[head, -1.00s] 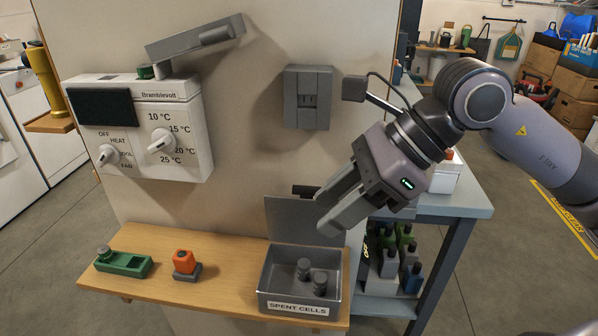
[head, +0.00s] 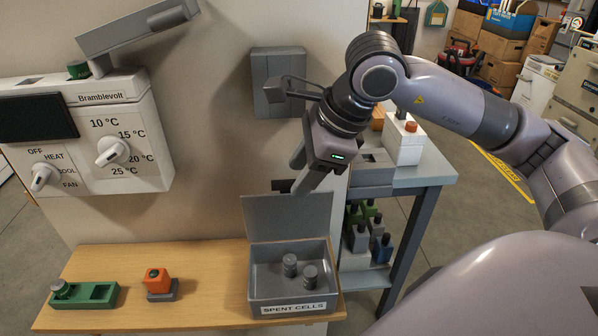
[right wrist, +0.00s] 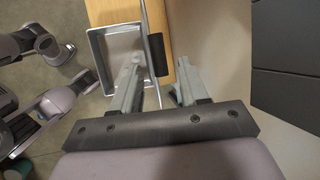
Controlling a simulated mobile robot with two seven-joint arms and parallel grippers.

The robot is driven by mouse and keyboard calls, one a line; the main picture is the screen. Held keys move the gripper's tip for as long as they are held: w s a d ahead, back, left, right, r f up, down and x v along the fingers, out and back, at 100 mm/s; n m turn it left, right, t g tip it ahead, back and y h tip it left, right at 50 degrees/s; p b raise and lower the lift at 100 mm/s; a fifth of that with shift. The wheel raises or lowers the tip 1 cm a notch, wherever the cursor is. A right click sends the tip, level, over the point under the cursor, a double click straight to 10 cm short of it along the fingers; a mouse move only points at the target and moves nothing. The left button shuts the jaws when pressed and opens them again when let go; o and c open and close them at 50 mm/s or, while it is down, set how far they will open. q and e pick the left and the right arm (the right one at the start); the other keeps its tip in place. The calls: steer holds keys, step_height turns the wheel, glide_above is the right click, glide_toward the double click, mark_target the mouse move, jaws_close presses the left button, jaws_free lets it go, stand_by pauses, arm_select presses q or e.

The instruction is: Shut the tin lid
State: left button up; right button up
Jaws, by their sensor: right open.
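The grey tin (head: 258,296), labelled "SPENT CELLS", sits at the right end of the wooden shelf in the head view. Its lid (head: 285,222) stands up at the back, so the tin is open. Two grey cells (head: 290,264) stand inside. My right gripper (head: 299,178) is open and empty, pointing down just above the lid's top edge by a dark tab. In the right wrist view the fingers (right wrist: 160,72) are spread, with the lid's thin edge (right wrist: 150,25) running between them and the tin (right wrist: 96,42) to the left. Contact cannot be told. My left gripper is not in view.
A green holder (head: 85,295) and an orange-topped block (head: 157,282) stand on the shelf (head: 210,265). A white Bramblevolt thermostat (head: 95,150) with its cover raised and a grey wall box (head: 278,80) are on the wall. A side table (head: 420,178) stands right.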

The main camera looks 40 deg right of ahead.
steer(key=shift+w+a+f, duration=0.15)
steer(key=shift+w+f, duration=0.1)
steer(key=shift+f, duration=0.35)
steer(key=shift+c, duration=0.2)
jaws_close()
